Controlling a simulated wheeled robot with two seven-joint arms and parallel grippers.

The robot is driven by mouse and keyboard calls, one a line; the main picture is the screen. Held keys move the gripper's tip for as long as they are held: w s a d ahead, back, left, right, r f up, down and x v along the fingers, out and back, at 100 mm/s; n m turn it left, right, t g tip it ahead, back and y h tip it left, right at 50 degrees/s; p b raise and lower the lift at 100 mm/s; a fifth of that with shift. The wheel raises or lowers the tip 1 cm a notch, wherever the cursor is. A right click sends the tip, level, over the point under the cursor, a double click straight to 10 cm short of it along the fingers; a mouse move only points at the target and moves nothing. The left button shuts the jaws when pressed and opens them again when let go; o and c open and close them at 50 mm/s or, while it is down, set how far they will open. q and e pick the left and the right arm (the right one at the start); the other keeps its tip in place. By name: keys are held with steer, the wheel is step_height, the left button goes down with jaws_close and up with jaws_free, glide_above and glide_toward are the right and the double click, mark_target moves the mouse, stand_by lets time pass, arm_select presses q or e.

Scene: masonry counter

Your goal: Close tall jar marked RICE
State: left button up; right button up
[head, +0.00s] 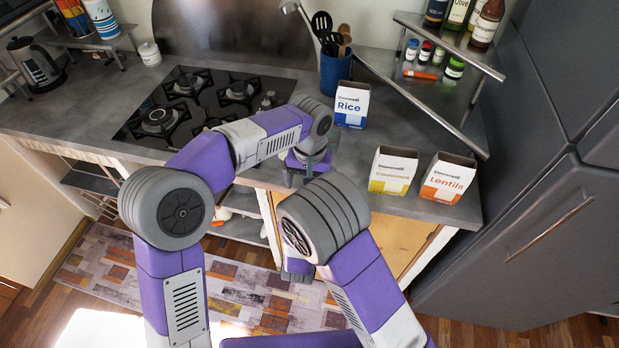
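A white and blue carton marked Rice (351,106) stands upright on the grey counter, right of the hob. It looks like a box rather than a jar. Its top looks open, and I see no separate lid. My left gripper (299,177) points down over the counter's front edge, to the left of and nearer than the Rice carton. Its fingers look apart with nothing between them, and it does not touch the carton. My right arm is folded in the lower middle, and its gripper is hidden behind the arm.
A blue utensil holder (335,72) is behind the Rice carton. A corner shelf (440,95) holds bottles and small jars. The gas hob (190,108) is left; grey cabinets (540,240) are right.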

arm_select(q)
steer(key=n, duration=0.1)
steer(key=r+n, duration=0.1)
steer(key=n, duration=0.2)
steer(key=shift+r, duration=0.25)
steer(key=shift+f, duration=4.05)
steer(key=c, duration=1.1)
steer(key=m, duration=1.1)
steer(key=o, duration=1.2)
